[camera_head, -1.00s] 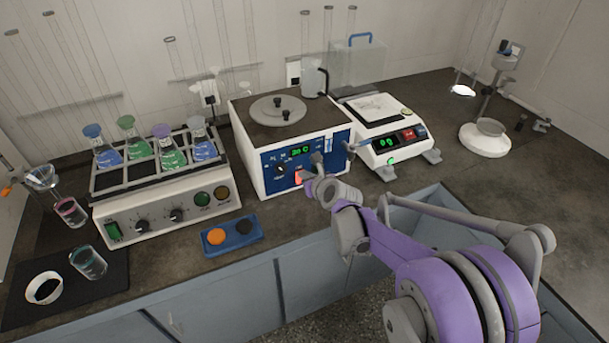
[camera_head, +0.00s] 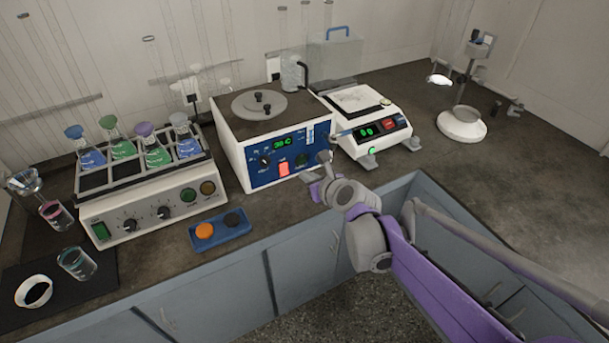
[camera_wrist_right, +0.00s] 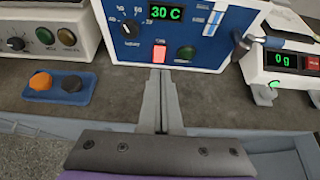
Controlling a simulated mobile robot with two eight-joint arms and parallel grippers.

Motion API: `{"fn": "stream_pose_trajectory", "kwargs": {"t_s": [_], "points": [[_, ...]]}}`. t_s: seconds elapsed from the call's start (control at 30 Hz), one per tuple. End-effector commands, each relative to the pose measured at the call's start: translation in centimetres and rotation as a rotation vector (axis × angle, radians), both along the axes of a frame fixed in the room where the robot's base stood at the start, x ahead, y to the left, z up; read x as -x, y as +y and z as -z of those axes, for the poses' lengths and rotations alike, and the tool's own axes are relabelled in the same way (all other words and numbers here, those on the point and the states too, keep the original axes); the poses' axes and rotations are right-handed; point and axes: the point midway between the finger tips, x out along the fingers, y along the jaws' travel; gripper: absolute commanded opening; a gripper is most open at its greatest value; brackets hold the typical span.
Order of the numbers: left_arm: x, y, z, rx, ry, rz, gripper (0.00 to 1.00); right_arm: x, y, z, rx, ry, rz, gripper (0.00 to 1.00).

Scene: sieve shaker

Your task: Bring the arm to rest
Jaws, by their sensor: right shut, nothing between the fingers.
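My right arm comes in from the lower right of the head view. Its gripper (camera_head: 308,178) is in front of the lower right front of the water bath (camera_head: 236,153). In the right wrist view the two grey fingers (camera_wrist_right: 158,76) are together with nothing between them. They point at the bath's blue front panel, just below the lit red switch (camera_wrist_right: 159,53). I cannot tell whether the fingertips touch the bath. The display (camera_wrist_right: 166,12) reads 30 C. My left gripper does not show.
A shaker (camera_head: 150,201) with several flasks stands left of the bath. A balance (camera_head: 372,137) reading 0 g stands right of it. A blue tray (camera_head: 221,236) with an orange and a black disc lies in front. A valve (camera_wrist_right: 247,44) sticks out at the bath's right side.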

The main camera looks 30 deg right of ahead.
Motion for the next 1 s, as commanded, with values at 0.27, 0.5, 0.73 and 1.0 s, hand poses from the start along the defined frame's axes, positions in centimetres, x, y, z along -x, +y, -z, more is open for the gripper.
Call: {"fn": "stream_pose_trajectory", "kwargs": {"t_s": [0.27,0.5,0.73,1.0], "points": [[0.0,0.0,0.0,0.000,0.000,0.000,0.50,0.0,0.0,0.0,0.000,0.000,0.000,0.00],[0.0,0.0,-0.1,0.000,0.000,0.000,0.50,0.3,0.3,0.0,0.029,0.006,-0.022,0.00],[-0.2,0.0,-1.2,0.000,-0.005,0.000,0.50,4.6,4.6,0.0,0.489,0.073,-0.375,0.00],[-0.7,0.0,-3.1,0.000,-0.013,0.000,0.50,13.7,9.2,1.6,1.298,0.116,-1.099,0.00]]}}
